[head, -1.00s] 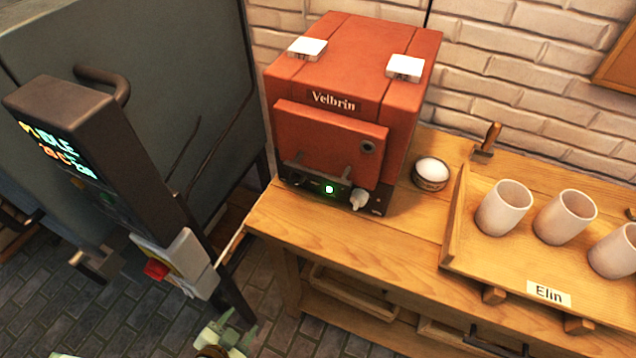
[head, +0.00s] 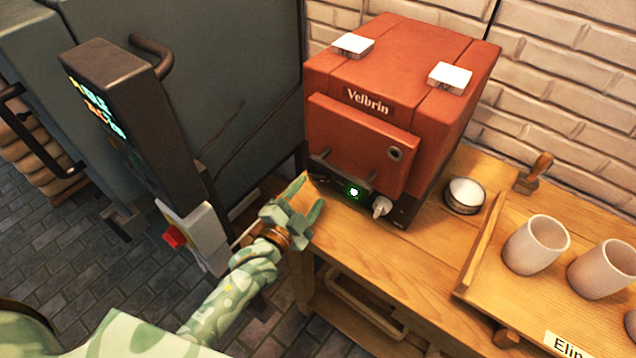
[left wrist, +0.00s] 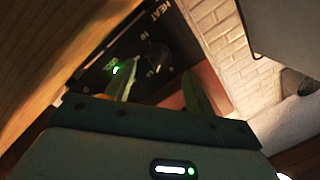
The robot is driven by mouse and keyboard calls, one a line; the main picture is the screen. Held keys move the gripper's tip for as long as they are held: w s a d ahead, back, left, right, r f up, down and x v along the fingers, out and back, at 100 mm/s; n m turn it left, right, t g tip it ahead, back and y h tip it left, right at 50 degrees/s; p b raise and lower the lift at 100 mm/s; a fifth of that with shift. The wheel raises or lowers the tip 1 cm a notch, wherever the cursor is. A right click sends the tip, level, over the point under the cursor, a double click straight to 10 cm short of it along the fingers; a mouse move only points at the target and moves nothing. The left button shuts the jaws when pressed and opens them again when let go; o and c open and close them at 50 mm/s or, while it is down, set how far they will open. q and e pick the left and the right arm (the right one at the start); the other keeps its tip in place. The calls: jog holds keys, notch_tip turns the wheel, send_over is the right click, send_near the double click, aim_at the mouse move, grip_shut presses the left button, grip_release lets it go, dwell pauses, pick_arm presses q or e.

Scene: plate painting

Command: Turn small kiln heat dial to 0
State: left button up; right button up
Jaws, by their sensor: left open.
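The small red kiln (head: 385,85), labelled Velbrin, stands on the wooden bench. My left gripper (head: 308,197) is open and empty, left of the dial near the bench corner. In the left wrist view, the panel with the word HEAT and the dark-looking dial (left wrist: 158,57) lie ahead of the open fingers (left wrist: 162,88). The fingers look apart from the dial. Its exact setting is too dim to read. My right gripper is out of view.
A large grey kiln (head: 235,80) with a dark control post (head: 130,110) and red button (head: 175,237) stands at left. A small round bowl (head: 464,196), a stamp-like tool (head: 533,172) and a tray with pale cups (head: 536,244) are on the bench at right.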

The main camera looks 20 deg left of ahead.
aim_at(319, 180)
pick_arm(q)
jog(key=shift+b+x, duration=0.35)
jog(key=shift+x, duration=2.05)
jog(key=c, duration=1)
jog(key=shift+o, duration=0.2)
